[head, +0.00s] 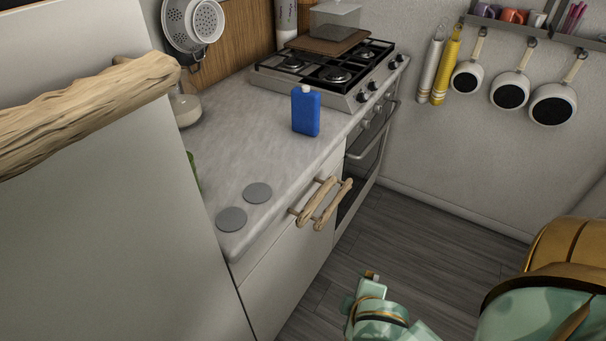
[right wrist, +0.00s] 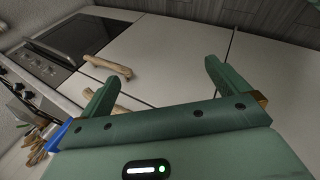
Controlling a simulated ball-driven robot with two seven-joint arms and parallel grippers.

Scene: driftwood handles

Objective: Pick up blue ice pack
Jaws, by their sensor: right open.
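The blue ice pack (head: 306,111) stands upright on the grey counter (head: 240,140), close to the front edge beside the stove. It is a flat blue block with a pale cap. Part of it shows at the left edge of the right wrist view (right wrist: 64,134), partly hidden behind my gripper. My right gripper (head: 371,277) is low in the head view, in front of the counter and apart from the ice pack. In the right wrist view its two fingers (right wrist: 158,88) are spread with nothing between them. My left gripper is not in view.
A gas stove (head: 325,72) with a board and clear container stands behind the ice pack. Two grey discs (head: 257,192) lie on the near counter. Driftwood handles (head: 322,203) stick out from the cabinet front. A large white door (head: 90,220) with a driftwood handle fills the left.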

